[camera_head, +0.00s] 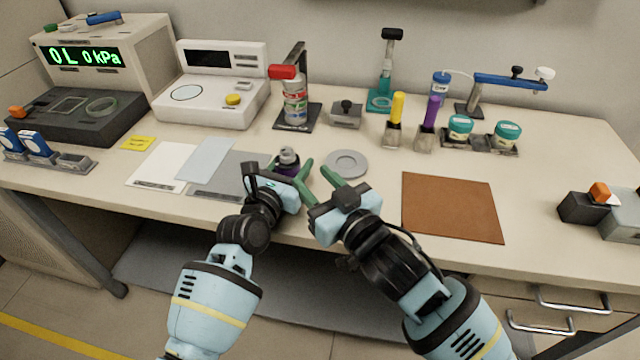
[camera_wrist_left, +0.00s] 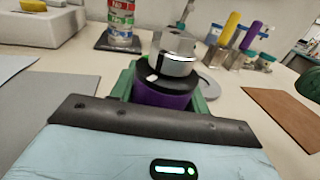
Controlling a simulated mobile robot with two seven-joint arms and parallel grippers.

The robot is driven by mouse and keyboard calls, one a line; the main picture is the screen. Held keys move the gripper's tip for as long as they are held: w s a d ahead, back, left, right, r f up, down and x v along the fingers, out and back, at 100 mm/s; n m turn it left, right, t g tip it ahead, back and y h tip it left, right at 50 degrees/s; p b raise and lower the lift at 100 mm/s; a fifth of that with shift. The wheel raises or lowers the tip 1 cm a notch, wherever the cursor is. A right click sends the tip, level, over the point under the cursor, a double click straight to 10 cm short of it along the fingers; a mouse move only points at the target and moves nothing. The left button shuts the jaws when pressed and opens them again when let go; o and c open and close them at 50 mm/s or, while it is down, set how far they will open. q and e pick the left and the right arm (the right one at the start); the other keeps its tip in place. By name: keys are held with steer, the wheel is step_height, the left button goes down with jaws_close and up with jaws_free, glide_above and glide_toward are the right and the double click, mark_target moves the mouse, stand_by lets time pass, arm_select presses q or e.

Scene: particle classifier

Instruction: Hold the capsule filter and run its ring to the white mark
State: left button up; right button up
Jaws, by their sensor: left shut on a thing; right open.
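The capsule filter (camera_head: 288,157) stands upright with a purple body, a black ring and a silver top. It also shows close up in the left wrist view (camera_wrist_left: 168,99). A small white mark (camera_wrist_left: 152,76) shows on its black ring (camera_wrist_left: 176,79), on the side facing the camera. My left gripper (camera_head: 289,171) is shut on the purple body, with green fingers on both sides. My right gripper (camera_head: 336,179) is open and empty, just right of the filter and apart from it. Part of a green finger shows at the right edge of the left wrist view.
A round grey dish (camera_head: 346,163) lies behind my right gripper. A grey mat (camera_head: 225,178) lies left of the filter and a brown mat (camera_head: 452,207) to the right. A red-topped bottle stand (camera_head: 295,100) and a white scale (camera_head: 212,95) are behind.

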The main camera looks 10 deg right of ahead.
steer(key=shift+s+d, duration=0.2)
steer(key=shift+s, duration=0.2)
arm_select(q)
steer(key=o, duration=1.6)
steer(key=shift+c, duration=0.2)
steer(key=v, duration=1.2)
